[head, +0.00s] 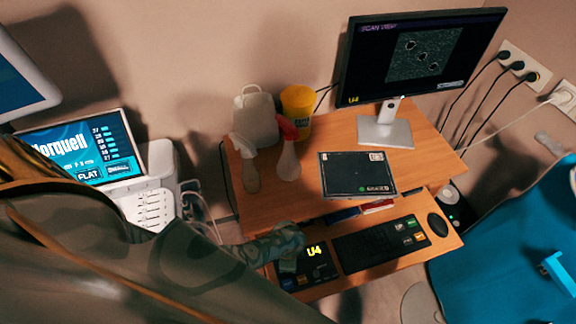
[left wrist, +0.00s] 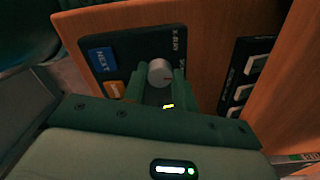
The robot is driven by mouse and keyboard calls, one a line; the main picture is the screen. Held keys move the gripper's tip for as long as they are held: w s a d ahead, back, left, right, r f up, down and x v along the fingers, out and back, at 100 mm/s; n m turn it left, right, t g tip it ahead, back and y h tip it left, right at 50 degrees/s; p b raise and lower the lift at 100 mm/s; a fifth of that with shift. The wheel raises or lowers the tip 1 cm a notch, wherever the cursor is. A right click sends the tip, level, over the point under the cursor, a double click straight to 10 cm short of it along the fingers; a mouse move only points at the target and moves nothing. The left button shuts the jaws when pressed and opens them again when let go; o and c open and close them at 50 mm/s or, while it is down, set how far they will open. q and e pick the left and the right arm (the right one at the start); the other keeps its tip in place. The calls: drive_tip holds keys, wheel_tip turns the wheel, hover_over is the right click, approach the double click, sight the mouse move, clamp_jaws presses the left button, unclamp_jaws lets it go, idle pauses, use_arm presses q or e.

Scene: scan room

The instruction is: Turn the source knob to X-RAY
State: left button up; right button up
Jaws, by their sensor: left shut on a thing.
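The source knob (left wrist: 158,72) is a small silver-grey round knob on a dark control panel (left wrist: 135,48) in the left wrist view. A thin reddish mark shows on its face, towards the right. The lettering X-RAY is printed beyond the knob, and another label beside it is partly covered. My left gripper (left wrist: 160,84) has its two green fingers on either side of the knob, shut on it. In the head view my left gripper (head: 290,250) reaches over the control panel (head: 318,262), which shows a yellow U4, and the knob is hidden there. My right gripper is not in view.
A keyboard (head: 380,244) and mouse (head: 437,224) lie right of the panel. Behind are a dark flat plate (head: 357,175), a monitor (head: 415,58) reading SCAN VIEW, spray bottles (head: 288,160) and a yellow tub (head: 298,108). Blue NEXT (left wrist: 102,59) and orange (left wrist: 116,89) buttons sit near the knob.

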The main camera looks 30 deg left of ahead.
use_arm(q)
drive_tip(key=n, duration=0.5)
drive_tip(key=shift+d+n+p, duration=0.1)
drive_tip(key=shift+n+p, duration=0.2)
drive_tip(key=shift+p, duration=0.1)
drive_tip(key=n, duration=0.5)
drive_tip(key=shift+n+g, duration=0.3)
drive_tip(key=o, duration=1)
drive_tip(key=r+p, duration=1.6)
drive_tip(key=shift+d+r, duration=0.15)
drive_tip(key=shift+d, duration=0.25)
